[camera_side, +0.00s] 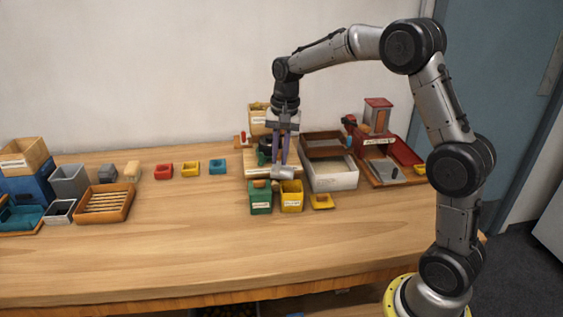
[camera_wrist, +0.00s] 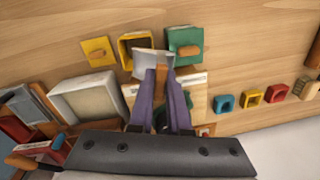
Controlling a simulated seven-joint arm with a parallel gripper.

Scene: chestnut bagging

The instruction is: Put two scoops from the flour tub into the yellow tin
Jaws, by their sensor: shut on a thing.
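My gripper (camera_side: 282,162) is shut on the handle (camera_wrist: 160,104) of a metal scoop (camera_side: 283,172), between its purple fingers. In the wrist view the scoop's pale grey bowl (camera_wrist: 150,64) overlaps the near edge of the open yellow tin (camera_wrist: 124,44). In the side view the tin (camera_side: 291,200) stands just below the scoop. I cannot tell if the scoop holds flour. A white tub with pale contents, seemingly the flour tub (camera_side: 333,183), stands to the right; it also shows in the wrist view (camera_wrist: 66,88).
A green tin (camera_side: 260,200) with its lid on stands left of the yellow tin. A yellow lid (camera_side: 322,202) lies to its right. A red-brown machine (camera_side: 390,165) stands further right. Small coloured blocks (camera_side: 190,167) and trays are left. The front table is clear.

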